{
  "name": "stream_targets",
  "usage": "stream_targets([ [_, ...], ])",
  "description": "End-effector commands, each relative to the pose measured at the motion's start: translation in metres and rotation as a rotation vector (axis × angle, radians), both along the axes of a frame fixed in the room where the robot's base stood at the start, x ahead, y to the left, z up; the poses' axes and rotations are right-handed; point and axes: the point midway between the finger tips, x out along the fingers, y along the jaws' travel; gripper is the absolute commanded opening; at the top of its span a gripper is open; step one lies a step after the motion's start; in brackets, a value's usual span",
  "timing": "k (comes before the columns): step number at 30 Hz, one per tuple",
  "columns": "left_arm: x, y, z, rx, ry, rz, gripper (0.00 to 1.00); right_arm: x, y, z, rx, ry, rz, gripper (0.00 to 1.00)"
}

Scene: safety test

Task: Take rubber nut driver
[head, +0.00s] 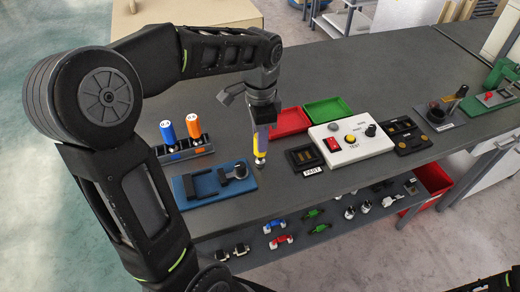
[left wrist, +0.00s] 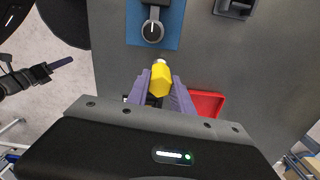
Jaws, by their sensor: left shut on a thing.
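A tool with a yellow handle (head: 260,146), which looks like the nut driver, hangs upright from my left gripper (head: 261,124) in the head view. Its metal lower end is just above or touching the grey table near the front edge; I cannot tell which. In the left wrist view the yellow hexagonal handle (left wrist: 161,78) sits between the two fingers of my left gripper (left wrist: 161,88), which is shut on it. My right gripper (left wrist: 60,64) seems to show at the left of the left wrist view, over the floor; its jaws are unclear.
A rack (head: 186,149) with blue and orange drivers stands left of the tool. A blue tray (head: 190,201) lies in front of it. A red tray (head: 290,121), green tray (head: 328,111) and white button box (head: 362,146) stand right. A lower shelf (head: 270,262) holds several small parts.

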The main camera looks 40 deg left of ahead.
Motion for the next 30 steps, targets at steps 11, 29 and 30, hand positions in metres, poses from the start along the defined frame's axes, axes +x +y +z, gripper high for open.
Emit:
stream_targets([
  [11,0.001,0.0,0.035,0.0,-0.003,0.0,0.0,0.0,0.0,0.03,0.0,0.0,0.0,0.36],
  [29,0.0,0.0,0.063,0.0,-0.001,0.0,0.0,0.0,0.0,0.053,0.0,0.0,0.0,0.36],
  [30,0.0,0.0,0.063,0.0,-0.001,0.0,0.0,0.0,0.0,0.053,0.0,0.0,0.0,0.36],
])
